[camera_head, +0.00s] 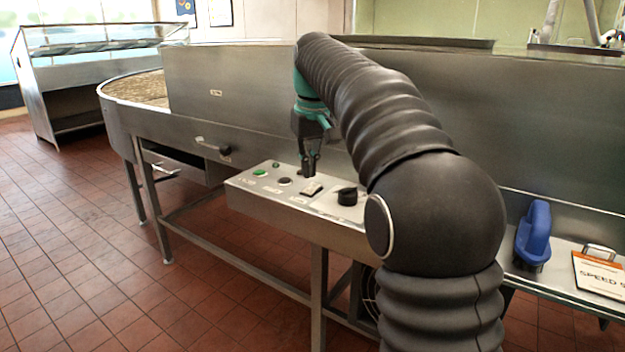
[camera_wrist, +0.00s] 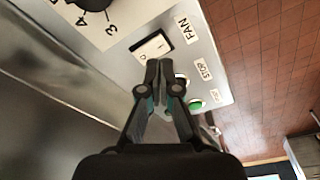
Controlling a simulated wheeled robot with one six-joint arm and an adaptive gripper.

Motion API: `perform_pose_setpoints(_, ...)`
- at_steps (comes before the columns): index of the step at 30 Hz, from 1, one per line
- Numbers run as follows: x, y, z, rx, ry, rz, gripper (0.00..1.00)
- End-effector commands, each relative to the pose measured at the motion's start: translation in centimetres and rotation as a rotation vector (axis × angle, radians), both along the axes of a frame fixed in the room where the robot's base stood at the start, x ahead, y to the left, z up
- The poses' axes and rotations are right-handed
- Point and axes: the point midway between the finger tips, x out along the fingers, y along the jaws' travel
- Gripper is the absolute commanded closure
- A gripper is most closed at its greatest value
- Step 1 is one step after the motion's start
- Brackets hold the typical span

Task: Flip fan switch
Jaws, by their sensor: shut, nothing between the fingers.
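The fan switch (camera_wrist: 152,46) is a white rocker in a dark frame on a steel control panel, next to the label "FAN" (camera_wrist: 186,29) in the wrist view. In the head view the switch (camera_head: 312,189) is on the panel's sloped top (camera_head: 262,192). My gripper (camera_wrist: 160,64) is shut and empty, its fingertips beside the rocker's lower edge in the wrist view. In the head view my gripper (camera_head: 309,172) hangs point down just above the switch. I cannot tell whether the tips touch it.
A black dial (camera_head: 347,196) is right of the switch. A dark button (camera_head: 284,181) and a green button (camera_head: 260,172) are to its left. A steel wall (camera_head: 235,88) rises behind the panel. A blue object (camera_head: 534,234) and a "SPEED" sign (camera_head: 600,275) are at the right.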

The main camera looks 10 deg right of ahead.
Motion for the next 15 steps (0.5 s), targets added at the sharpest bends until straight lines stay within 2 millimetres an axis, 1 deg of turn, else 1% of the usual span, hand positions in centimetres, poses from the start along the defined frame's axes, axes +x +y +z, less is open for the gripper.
perform_pose_setpoints(1, 0.0, 0.0, 0.7, 0.0, 0.0, 0.0, 1.0)
perform_pose_setpoints(6, 0.0, 0.0, 1.7, 0.0, 0.0, 0.0, 1.0)
perform_pose_setpoints(8, 0.1, 0.0, 1.8, 0.0, -0.001, 0.0, 1.0)
perform_pose_setpoints(15, 0.1, 0.0, 3.4, 0.001, -0.002, 0.0, 1.0)
